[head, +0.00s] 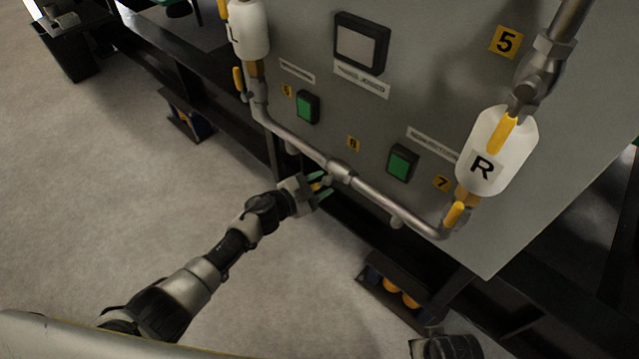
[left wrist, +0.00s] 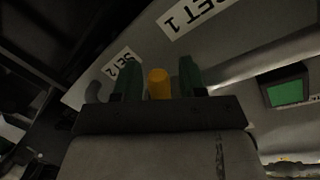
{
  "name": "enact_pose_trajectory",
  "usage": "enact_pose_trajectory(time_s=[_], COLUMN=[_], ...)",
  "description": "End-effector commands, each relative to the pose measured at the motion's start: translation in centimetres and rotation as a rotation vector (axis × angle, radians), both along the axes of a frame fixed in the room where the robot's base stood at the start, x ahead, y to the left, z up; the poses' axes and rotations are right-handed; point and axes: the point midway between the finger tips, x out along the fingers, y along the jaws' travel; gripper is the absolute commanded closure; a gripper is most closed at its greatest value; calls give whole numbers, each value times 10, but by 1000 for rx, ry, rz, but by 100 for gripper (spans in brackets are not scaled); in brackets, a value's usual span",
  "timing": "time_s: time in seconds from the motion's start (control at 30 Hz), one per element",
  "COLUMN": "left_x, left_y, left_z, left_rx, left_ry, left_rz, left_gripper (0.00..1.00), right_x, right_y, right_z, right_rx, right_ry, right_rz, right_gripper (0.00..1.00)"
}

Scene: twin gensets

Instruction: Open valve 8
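A small yellow valve handle (head: 316,187) shows between my left gripper's fingers, just below the pipe fitting (head: 340,172) and a yellow label (head: 353,143) that seems to read 8. In the left wrist view the yellow handle (left wrist: 158,83) stands between the two green fingers. My left gripper (head: 321,187) is open around the handle; the left wrist view also shows the gripper (left wrist: 158,82) with a gap beside the handle on the right. The fingers hide part of the valve.
The pipe (head: 385,203) runs along the lower panel. White bottles L (head: 250,30) and R (head: 497,150) hang at either end. Green buttons (head: 307,107) and (head: 403,162) sit above the pipe. A dark frame rail (head: 380,240) lies below.

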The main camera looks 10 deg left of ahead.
Motion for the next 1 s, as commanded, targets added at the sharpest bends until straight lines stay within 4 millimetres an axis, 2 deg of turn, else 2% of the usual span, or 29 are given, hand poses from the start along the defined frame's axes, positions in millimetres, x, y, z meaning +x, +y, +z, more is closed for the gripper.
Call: enact_pose_trajectory(time_s=[0.47,0.7,1.0], left_x=[-1,-10,-23], left_y=[-2,-14,-28], left_z=[-3,-11,-12], left_rx=[-49,-253,-515], left_ry=[33,180,371], left_rz=[2,1,0], left_gripper=[58,58,58], right_x=[0,0,0], right_y=[-1,0,0], right_z=[-5,-25,-46], right_rx=[-1,0,0], right_ry=[0,0,0], right_rz=[-1,0,0], right_gripper=[57,57,57])
